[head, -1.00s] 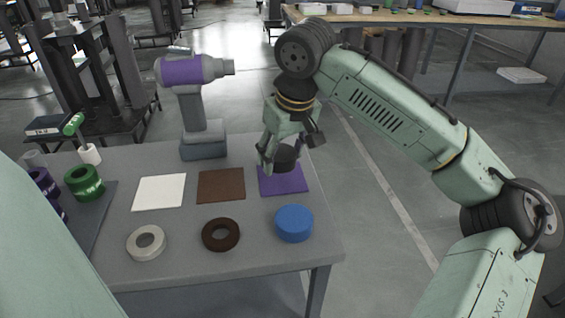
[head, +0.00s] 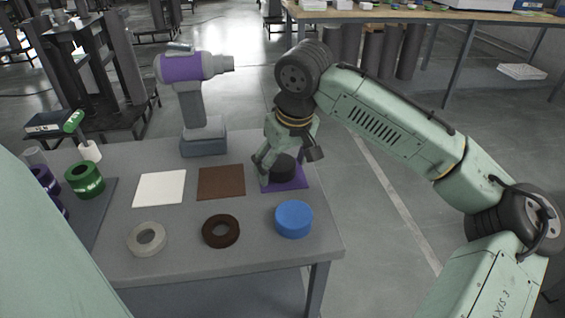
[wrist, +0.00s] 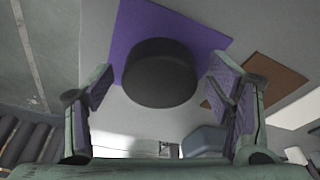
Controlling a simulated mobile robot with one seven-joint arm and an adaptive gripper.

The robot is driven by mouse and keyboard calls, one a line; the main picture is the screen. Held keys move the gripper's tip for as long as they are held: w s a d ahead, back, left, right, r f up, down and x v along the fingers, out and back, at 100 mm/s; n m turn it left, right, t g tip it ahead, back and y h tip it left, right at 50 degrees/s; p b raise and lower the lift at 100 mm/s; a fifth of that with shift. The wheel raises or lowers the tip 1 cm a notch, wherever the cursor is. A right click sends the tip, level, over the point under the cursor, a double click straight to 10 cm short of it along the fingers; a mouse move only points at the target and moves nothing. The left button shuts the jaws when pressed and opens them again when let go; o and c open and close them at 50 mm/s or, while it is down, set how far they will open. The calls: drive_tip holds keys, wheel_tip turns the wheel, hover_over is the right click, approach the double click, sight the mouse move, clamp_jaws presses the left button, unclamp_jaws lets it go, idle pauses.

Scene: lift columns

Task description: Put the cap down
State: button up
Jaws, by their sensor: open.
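The black cap (head: 282,166) rests on the purple square (head: 298,184) at the right of the table. In the wrist view the cap (wrist: 160,73) lies over the lower middle of the purple square (wrist: 150,22). My gripper (head: 284,174) is right above the cap with its fingers spread. In the wrist view a gap shows between the cap and each finger of my gripper (wrist: 167,95).
A brown square (head: 221,183) and a white square (head: 160,188) lie to the left. A blue cap (head: 294,219), a dark brown ring (head: 221,231) and a grey ring (head: 147,239) are along the front. A purple-and-grey drill (head: 196,100) stands at the back.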

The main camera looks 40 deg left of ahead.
drive_tip(key=shift+r, duration=0.1)
drive_tip(key=shift+r, duration=0.25)
drive_tip(key=v, duration=1.1)
drive_tip(key=shift+d+r+b, duration=0.15)
drive_tip(key=shift+r+b, duration=0.15)
drive_tip(key=shift+r, duration=0.1)
drive_tip(key=shift+s, duration=0.2)
